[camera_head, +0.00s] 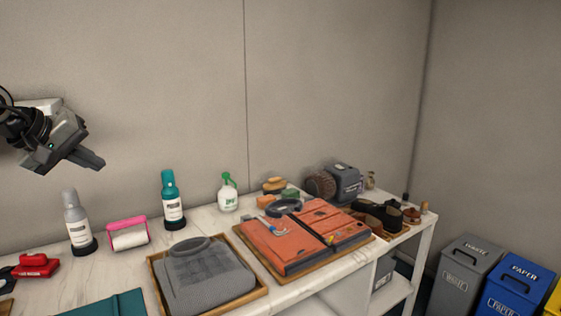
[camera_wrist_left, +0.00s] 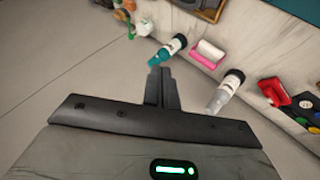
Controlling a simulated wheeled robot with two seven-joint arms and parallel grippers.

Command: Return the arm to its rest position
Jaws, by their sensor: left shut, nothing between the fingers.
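My left gripper (camera_head: 92,161) is raised at the left of the head view, above the counter and apart from everything on it. Its fingers are shut and empty. In the left wrist view the closed fingers (camera_wrist_left: 161,88) point toward the wall. My right gripper is not in view.
A marble counter (camera_head: 205,222) holds a grey bottle (camera_head: 76,220), a teal bottle (camera_head: 172,200), a pink lint roller (camera_head: 127,235), a spray bottle (camera_head: 228,195), a tray with grey cloth (camera_head: 205,278) and an orange garment (camera_head: 300,238). Bins (camera_head: 515,285) stand right. Air around the gripper is clear.

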